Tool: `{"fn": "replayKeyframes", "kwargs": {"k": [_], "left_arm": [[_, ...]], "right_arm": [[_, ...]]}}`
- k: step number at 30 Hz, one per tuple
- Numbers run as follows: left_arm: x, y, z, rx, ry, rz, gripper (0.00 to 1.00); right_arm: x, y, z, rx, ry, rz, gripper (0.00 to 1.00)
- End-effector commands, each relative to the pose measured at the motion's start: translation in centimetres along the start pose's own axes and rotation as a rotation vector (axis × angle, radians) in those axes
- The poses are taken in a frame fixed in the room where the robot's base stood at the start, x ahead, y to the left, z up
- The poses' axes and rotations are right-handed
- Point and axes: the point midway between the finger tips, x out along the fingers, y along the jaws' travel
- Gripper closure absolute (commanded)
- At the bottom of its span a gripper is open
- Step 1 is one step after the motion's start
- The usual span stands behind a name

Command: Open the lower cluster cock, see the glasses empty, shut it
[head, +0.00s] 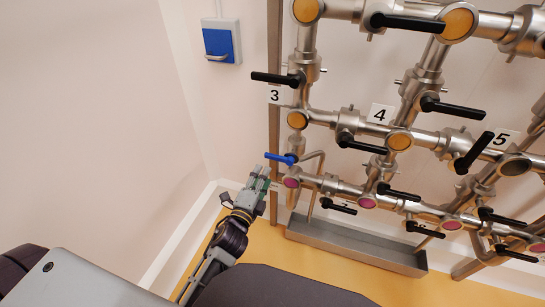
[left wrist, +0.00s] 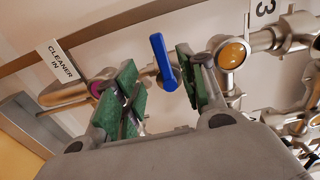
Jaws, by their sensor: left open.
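A small cock with a blue lever (head: 281,158) sits on the left end of the steel pipework, below the number 3 plate. The blue lever (left wrist: 164,62) also shows in the left wrist view, beyond and between the green finger pads. My left gripper (head: 261,182) is open, just left of and below the lever; I see no clear contact. Round sight glasses show amber in the upper rows (head: 399,140) and magenta in the lowest row (head: 291,182). One glass at right (head: 514,167) looks dark. My right gripper is not in view.
Several black-handled cocks (head: 360,145) crowd the pipework. A steel trough (head: 350,246) stands below it on the yellow floor. A blue-and-white wall box (head: 218,42) is at upper left. A "CLEANER IN" label (left wrist: 62,60) is beside a pipe. The left wall side is clear.

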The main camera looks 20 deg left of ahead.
Motion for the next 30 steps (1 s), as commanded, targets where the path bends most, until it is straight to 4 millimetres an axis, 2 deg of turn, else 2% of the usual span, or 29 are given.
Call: {"fn": "replayKeyframes", "kwargs": {"k": [16,30], "left_arm": [[4.1,-0.1,0.0,0.000,0.001,-0.002,0.59],[7.7,-0.1,0.0,0.000,0.000,-0.001,0.59]], "right_arm": [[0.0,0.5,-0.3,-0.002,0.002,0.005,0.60],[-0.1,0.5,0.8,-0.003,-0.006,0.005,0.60]]}}
